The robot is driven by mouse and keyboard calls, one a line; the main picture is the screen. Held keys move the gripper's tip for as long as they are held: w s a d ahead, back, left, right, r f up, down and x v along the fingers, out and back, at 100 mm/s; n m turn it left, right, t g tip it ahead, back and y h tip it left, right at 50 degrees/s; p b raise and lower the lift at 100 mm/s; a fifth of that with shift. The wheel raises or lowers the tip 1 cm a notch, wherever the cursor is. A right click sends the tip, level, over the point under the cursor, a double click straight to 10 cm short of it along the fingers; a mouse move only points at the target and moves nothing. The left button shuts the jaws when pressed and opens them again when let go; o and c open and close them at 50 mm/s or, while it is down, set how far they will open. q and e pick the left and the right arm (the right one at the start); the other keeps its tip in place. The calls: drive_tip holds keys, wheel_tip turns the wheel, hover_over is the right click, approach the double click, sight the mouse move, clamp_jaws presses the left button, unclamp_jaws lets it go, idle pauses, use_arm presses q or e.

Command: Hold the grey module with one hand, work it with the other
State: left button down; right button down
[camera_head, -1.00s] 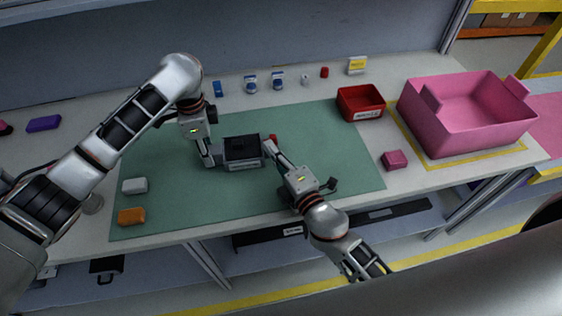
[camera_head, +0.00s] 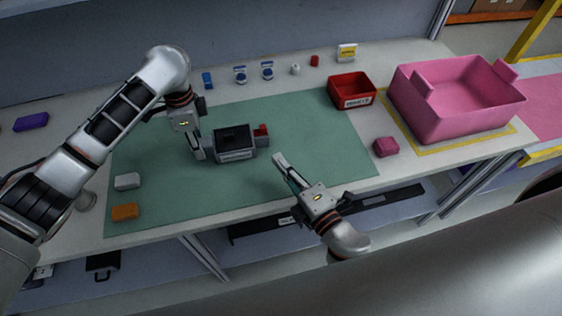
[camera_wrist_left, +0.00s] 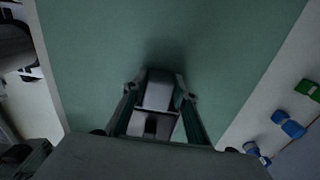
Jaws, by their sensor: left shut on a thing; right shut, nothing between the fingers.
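The grey module (camera_head: 235,155) sits on the green mat, with a dark top face and a red part (camera_head: 262,130) at its right end. My left gripper (camera_head: 199,153) is shut on the left end of the module. The left wrist view shows the module's light grey end (camera_wrist_left: 158,95) between the two fingers (camera_wrist_left: 157,100). My right gripper (camera_head: 279,160) is shut and empty above the mat, to the right of the module and apart from it.
The green mat (camera_head: 310,130) is clear between the module and the red bin (camera_head: 351,90). A pink crate (camera_head: 440,115) stands at the right, with a pink block (camera_head: 386,147) before it. White (camera_head: 127,181) and orange (camera_head: 125,212) blocks lie at left. Small items line the back.

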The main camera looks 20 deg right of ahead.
use_arm(q)
drive_tip(key=c, duration=1.5)
unclamp_jaws()
drive_tip(key=shift+r, duration=0.1)
